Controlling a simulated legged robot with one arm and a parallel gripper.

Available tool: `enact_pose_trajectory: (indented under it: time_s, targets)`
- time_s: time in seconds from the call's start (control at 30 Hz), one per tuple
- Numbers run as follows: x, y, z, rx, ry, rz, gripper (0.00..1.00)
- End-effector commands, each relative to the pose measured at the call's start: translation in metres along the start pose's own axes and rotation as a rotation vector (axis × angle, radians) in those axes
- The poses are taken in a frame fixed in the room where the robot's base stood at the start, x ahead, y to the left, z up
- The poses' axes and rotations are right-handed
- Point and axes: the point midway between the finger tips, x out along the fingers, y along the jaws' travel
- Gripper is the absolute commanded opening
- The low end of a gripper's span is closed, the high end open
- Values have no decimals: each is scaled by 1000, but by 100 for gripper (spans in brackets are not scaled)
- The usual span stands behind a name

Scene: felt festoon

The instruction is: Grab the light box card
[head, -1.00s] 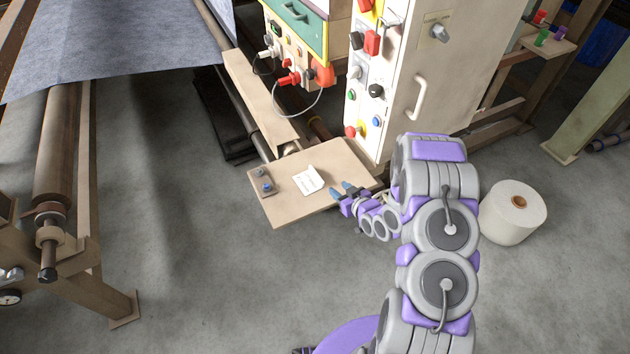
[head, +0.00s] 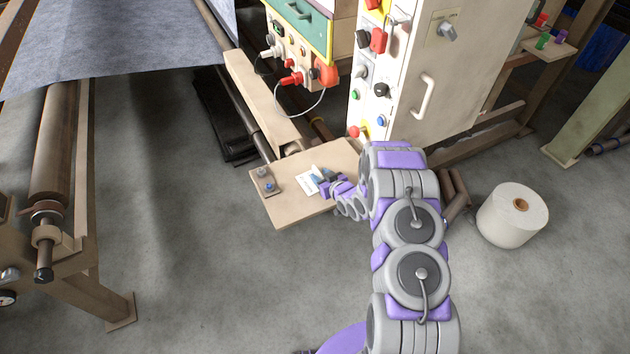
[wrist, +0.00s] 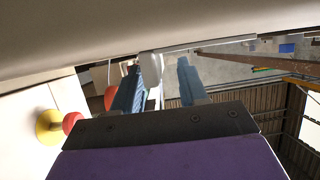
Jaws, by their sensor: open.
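The light box card (head: 305,184) is a small white card with faint print, lying flat on a beige board in the head view. My gripper (head: 319,174) reaches in from the right, its blue fingertips at the card's right part and covering some of it. In the wrist view, my gripper (wrist: 158,82) has its two blue fingers apart. A white rounded piece (wrist: 150,68) shows between them, nearer the left finger, beside a thin white edge that looks like the card seen edge-on. I cannot tell whether a finger touches it.
The beige board (head: 295,212) also carries a small plate with knobs (head: 265,183) at its left. A white control cabinet (head: 420,70) with buttons and a handle stands close behind my arm. A white roll (head: 510,220) stands on the floor at right.

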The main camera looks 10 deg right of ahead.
Motion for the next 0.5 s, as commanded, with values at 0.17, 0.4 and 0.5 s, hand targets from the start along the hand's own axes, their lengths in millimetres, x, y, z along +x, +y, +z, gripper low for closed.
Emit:
enact_pose_trajectory:
  time_s: [0.17, 0.4, 0.5]
  targets:
    - [10, 2, 1, 2, -1, 0, 43]
    - [9, 4, 1, 5, 0, 0, 35]
    - [9, 3, 1, 3, -1, 0, 25]
